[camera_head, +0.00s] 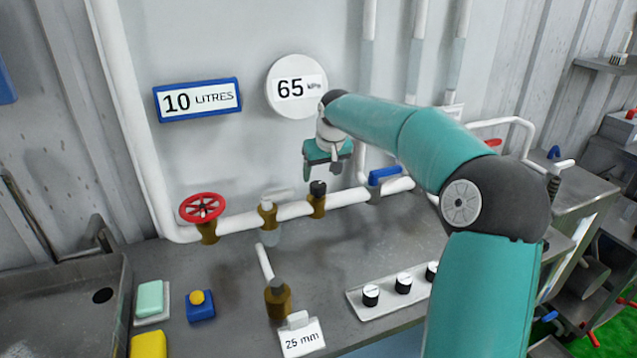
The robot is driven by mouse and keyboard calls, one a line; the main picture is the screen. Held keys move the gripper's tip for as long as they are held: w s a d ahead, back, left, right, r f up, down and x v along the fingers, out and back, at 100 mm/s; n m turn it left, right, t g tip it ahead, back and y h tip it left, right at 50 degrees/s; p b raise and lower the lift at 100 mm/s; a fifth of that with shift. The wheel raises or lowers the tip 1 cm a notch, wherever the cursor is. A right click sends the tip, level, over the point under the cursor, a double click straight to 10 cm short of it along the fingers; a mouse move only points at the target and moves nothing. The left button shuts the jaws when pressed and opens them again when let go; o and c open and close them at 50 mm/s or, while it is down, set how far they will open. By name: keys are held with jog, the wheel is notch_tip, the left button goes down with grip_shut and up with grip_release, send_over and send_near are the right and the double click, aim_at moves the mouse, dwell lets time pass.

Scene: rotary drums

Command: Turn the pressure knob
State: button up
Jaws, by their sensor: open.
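A white round gauge (291,84) on the wall reads 65 kPa. Below it, a small black knob (318,187) sits on a brass fitting on the white horizontal pipe (343,197); no label on the knob is readable, so I cannot tell for sure that it is the pressure knob. My gripper (322,169) is open and points down, just above and slightly right of the black knob in the picture. The jaws look empty, and I see no contact with the knob. My teal arm comes in from the right and hides part of the wall and bench.
A red handwheel (202,207), a brass valve with a pale lever (268,212) and a blue-handled valve (384,175) share the pipe. A panel with several black-and-white knobs (403,283) lies on the bench. A "10 LITRES" sign (197,99) hangs left. A sink (62,310) is at left.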

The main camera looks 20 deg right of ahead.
aim_at(318, 185)
jog(key=x, duration=0.5)
jog(key=shift+w+f, duration=0.2)
jog(key=shift+f, duration=0.1)
jog(key=c, duration=1)
